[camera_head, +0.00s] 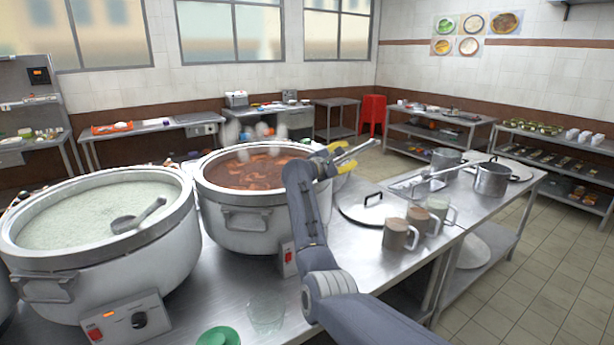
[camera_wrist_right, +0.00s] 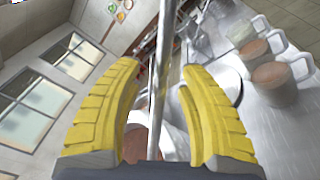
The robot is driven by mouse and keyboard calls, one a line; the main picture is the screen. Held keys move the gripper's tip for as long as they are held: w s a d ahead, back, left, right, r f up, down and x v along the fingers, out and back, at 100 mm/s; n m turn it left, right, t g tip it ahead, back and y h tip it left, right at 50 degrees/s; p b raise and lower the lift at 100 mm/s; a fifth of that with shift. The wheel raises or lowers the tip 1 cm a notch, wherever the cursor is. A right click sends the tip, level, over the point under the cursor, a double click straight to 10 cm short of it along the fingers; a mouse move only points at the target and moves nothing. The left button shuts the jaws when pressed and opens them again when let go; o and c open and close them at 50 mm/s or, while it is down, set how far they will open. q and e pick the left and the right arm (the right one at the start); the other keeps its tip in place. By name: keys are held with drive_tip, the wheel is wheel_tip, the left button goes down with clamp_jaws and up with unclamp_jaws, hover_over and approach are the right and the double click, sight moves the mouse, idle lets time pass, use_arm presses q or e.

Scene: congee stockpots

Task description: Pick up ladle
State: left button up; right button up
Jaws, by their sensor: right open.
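A metal ladle handle (camera_head: 360,151) slants up to the right from the rim of the brown-soup pot (camera_head: 240,222) in the head view; its bowl cannot be made out. My right gripper (camera_head: 332,158), with yellow fingers, is at this handle. In the right wrist view the handle (camera_wrist_right: 165,55) runs between the open fingers of the gripper (camera_wrist_right: 160,72), with gaps at both sides. A second ladle (camera_head: 138,216) rests in the pale congee of the left pot (camera_head: 110,265). My left gripper is not in view.
A pot lid (camera_head: 362,206) and several mugs (camera_head: 399,234) stand on the metal table right of my arm. A small pot (camera_head: 491,179) is farther right. A clear glass (camera_head: 265,313) and a green object (camera_head: 218,337) are at the front. Steam rises over the soup.

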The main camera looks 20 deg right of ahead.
clamp_jaws()
idle(0.6)
